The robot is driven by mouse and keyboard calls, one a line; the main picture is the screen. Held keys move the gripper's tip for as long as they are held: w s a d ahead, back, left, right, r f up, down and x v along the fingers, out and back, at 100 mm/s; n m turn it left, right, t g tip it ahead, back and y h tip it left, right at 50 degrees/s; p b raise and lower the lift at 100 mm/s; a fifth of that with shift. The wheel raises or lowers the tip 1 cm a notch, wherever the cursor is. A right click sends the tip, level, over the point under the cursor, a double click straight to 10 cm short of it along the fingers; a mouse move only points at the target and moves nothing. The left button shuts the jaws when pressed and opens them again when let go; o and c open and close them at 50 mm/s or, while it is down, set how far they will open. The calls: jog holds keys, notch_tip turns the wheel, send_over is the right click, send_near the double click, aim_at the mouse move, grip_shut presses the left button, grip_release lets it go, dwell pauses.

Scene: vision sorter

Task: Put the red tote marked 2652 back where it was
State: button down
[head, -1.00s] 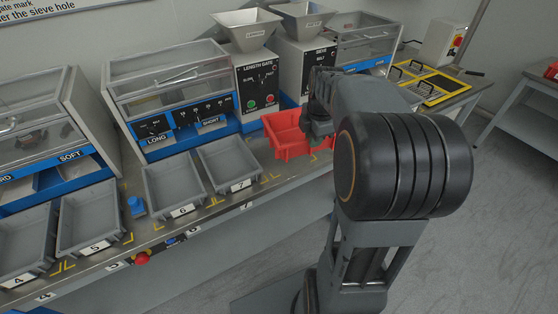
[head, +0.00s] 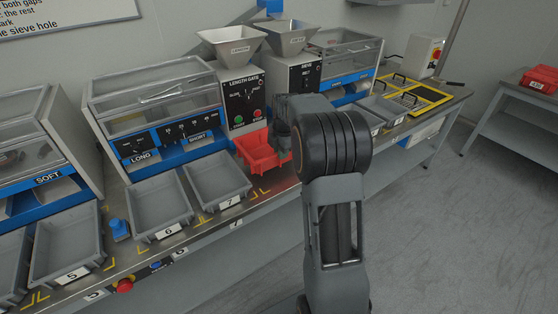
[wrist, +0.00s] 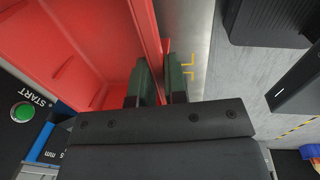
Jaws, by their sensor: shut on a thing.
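A red tote (head: 257,153) is at the front of the length gate machine, over the bench's back part. I cannot tell whether it rests on the bench or hangs just above it. My gripper (head: 284,146) is at its right side, partly hidden by my arm. In the wrist view my gripper (wrist: 160,84) has its two dark green fingers on either side of the wall of the red tote (wrist: 75,45), shut on it. The tote's inside looks empty where it shows. No number is readable on it.
Grey trays 6 (head: 160,206) and 7 (head: 217,183) stand on the bench to the left. Bare bench with yellow corner marks lies in front of the tote. Another red tote (head: 541,79) stands on a side table at the far right. A yellow-framed board (head: 420,97) lies farther right along the bench.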

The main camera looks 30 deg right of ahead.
aim_at(279, 164)
jog(key=shift+w+f, duration=0.4)
jog(key=shift+f, duration=0.05)
jog(key=shift+w+a+f, duration=0.1)
jog(key=shift+w+f, duration=0.1)
jog(key=shift+f, duration=1.45)
jog(key=shift+b, duration=0.3)
jog(key=shift+f, duration=0.2)
jog(key=c, duration=1.1)
grip_release()
jog(key=shift+c, duration=0.2)
